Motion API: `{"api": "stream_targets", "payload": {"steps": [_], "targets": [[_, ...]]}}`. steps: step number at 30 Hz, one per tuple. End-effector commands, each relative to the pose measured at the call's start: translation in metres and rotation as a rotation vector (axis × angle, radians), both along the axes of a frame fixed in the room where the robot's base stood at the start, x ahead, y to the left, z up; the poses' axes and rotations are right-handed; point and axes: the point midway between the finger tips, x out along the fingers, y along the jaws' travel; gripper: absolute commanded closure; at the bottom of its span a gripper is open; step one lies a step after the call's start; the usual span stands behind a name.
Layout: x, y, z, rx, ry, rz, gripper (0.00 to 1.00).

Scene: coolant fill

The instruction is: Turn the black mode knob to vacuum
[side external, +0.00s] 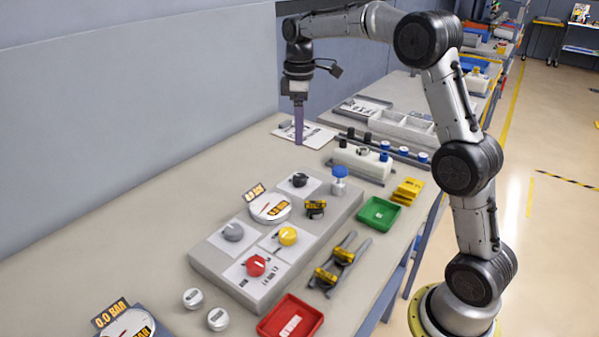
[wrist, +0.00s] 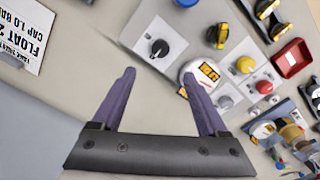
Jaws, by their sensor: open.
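The black mode knob (side external: 299,180) sits on a white plate at the far end of the grey panel (side external: 205,262). In the wrist view the black knob (wrist: 159,47) is above and between the fingers, beyond their tips. My gripper (side external: 298,143) hangs above the far part of the bench, beyond the panel and apart from the knob. In the wrist view my gripper (wrist: 165,82) has its two purple fingers spread, with nothing between them. The markings around the knob are too small to read.
Beside the knob are a round gauge (side external: 270,207), a blue-capped fitting (side external: 340,178) and grey, yellow (side external: 288,236) and red (side external: 256,265) knobs. Green (side external: 379,213) and red (side external: 290,318) trays stand at the panel's right. A printed card (side external: 310,133) lies near my gripper.

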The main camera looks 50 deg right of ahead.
Motion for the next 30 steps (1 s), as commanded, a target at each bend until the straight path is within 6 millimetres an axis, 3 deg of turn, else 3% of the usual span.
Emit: {"api": "stream_targets", "payload": {"steps": [18,24,30], "targets": [[-0.001,0.001,-0.110,0.001,0.003,0.000,0.23],[-0.001,0.001,-0.127,0.000,0.001,0.000,0.23],[-0.001,0.001,-0.130,0.000,0.000,0.000,0.23]]}}
